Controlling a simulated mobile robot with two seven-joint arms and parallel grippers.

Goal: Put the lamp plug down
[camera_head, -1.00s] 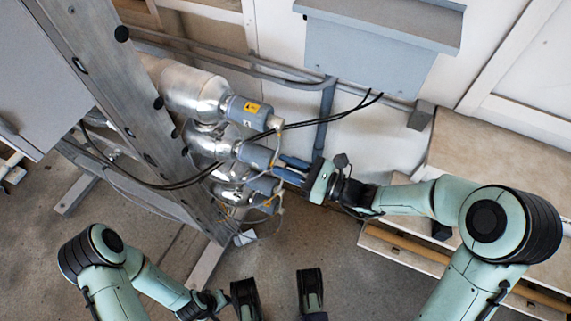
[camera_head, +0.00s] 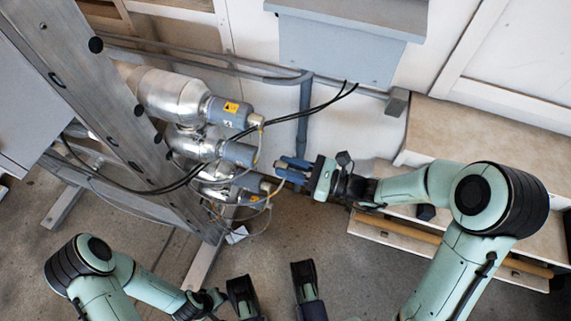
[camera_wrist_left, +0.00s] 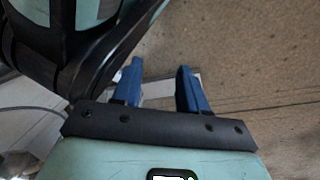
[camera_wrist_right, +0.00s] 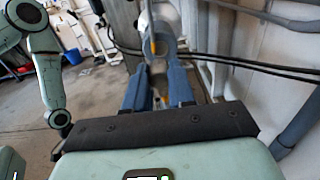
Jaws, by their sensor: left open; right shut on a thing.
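My right gripper (camera_head: 284,169) is shut on the lamp plug, just to the right of the metal lamp housings. In the right wrist view the plug (camera_wrist_right: 157,80) is a small pale piece between the blue fingers (camera_wrist_right: 157,75), mostly hidden by them. A thin orange-yellow cable (camera_wrist_right: 152,35) shows beyond it. The middle lamp (camera_head: 237,153) has a blue-grey end cap facing the gripper, with a small gap between. The upper lamp (camera_head: 230,110) has a yellow label and a pale plug (camera_head: 256,121) at its end. My left gripper (camera_wrist_left: 158,75) is open and empty above the floor.
A steel frame beam (camera_head: 110,115) slants past the lamps on the left. Black cables (camera_head: 290,118) run from the grey wall box (camera_head: 350,45) across the lamps. A pale ledge (camera_head: 470,125) lies at the right. The floor (camera_head: 290,235) below the gripper is clear.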

